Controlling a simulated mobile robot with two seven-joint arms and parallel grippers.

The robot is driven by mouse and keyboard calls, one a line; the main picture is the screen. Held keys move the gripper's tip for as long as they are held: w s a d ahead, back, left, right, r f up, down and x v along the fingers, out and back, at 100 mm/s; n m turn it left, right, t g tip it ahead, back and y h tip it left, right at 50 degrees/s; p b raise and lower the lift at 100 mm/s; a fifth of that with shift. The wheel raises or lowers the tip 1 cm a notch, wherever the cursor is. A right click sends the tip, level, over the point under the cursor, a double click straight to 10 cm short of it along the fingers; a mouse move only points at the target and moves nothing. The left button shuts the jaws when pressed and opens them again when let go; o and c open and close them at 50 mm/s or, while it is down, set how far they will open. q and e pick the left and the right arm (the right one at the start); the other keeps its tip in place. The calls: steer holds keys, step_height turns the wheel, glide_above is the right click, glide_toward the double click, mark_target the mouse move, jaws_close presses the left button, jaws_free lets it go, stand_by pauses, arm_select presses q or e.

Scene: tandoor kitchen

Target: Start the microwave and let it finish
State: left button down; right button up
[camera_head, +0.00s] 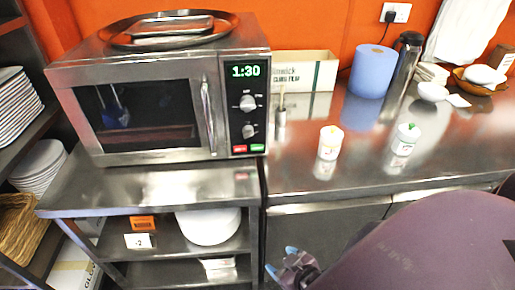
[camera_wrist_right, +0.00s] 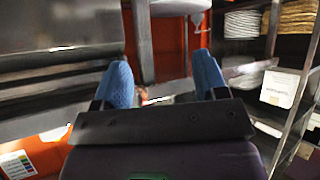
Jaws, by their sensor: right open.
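The microwave (camera_head: 150,105) is a steel box on the left counter, its door closed and dark behind the glass. Its display (camera_head: 245,71) reads 1:30. Below the display are two knobs, then a red button (camera_head: 239,149) and a green button (camera_head: 257,147) at the panel's foot. My right gripper (camera_head: 281,262) is low in front of the counter, below and a little right of the panel, apart from the microwave. In the right wrist view its blue fingers (camera_wrist_right: 162,78) are spread with nothing held between them. My left gripper is not in view.
A round tray (camera_head: 112,38) with a metal item lies on top of the microwave. On the right counter (camera_head: 300,180) stand a carton (camera_head: 326,75), a blue paper roll (camera_head: 373,70) and two small pots (camera_head: 330,142). Shelves with plates (camera_head: 18,105) are at left.

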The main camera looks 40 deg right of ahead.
jaws_close()
stand_by(0.3)
stand_by(1.4)
